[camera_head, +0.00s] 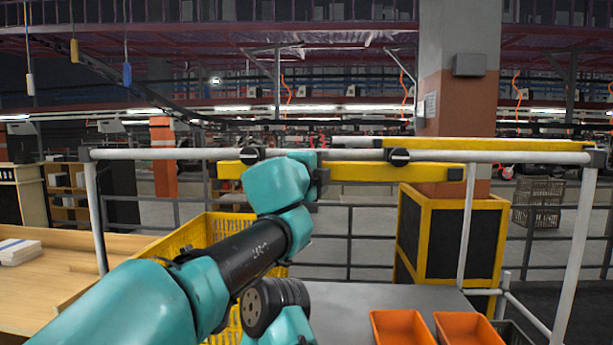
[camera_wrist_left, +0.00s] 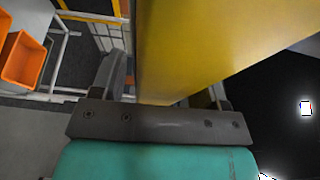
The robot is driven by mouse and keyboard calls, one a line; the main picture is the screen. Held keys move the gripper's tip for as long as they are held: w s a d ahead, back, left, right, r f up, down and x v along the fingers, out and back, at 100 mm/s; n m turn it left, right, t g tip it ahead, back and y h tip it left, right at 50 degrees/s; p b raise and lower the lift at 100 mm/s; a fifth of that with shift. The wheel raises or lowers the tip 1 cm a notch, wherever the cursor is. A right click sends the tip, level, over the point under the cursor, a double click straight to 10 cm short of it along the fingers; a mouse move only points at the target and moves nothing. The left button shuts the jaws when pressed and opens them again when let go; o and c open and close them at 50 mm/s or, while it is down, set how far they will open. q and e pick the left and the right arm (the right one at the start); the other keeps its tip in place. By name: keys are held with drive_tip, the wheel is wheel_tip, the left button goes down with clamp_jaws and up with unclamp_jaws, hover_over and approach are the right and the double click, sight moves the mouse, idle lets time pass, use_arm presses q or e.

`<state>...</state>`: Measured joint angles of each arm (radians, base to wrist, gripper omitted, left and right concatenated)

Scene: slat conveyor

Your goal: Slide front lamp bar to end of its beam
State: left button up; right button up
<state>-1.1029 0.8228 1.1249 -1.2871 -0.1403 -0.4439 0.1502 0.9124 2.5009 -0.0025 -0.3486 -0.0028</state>
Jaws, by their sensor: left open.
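The front lamp bar (camera_head: 405,172) is a long yellow bar with a dark right end. It hangs under the white front beam (camera_head: 500,157) by two black clamps with round knobs. My left arm's teal wrist hides part of the bar left of its middle. My left gripper (camera_head: 321,181) is at the bar, between the two clamps. In the left wrist view, the yellow bar (camera_wrist_left: 195,45) lies between the two dark fingers, which are open around it. Whether a finger touches it I cannot tell. My right gripper is not in view.
A second yellow bar (camera_head: 490,145) hangs farther back. Orange bins (camera_head: 402,326) stand on a grey surface at lower right. A yellow crate (camera_head: 195,236) stands behind my left arm. White posts (camera_head: 575,250) hold the beam's ends. Under its right half it is mostly open.

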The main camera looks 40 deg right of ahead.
use_arm(q)
drive_tip(key=shift+a, duration=0.1)
drive_tip(key=v, duration=1.7)
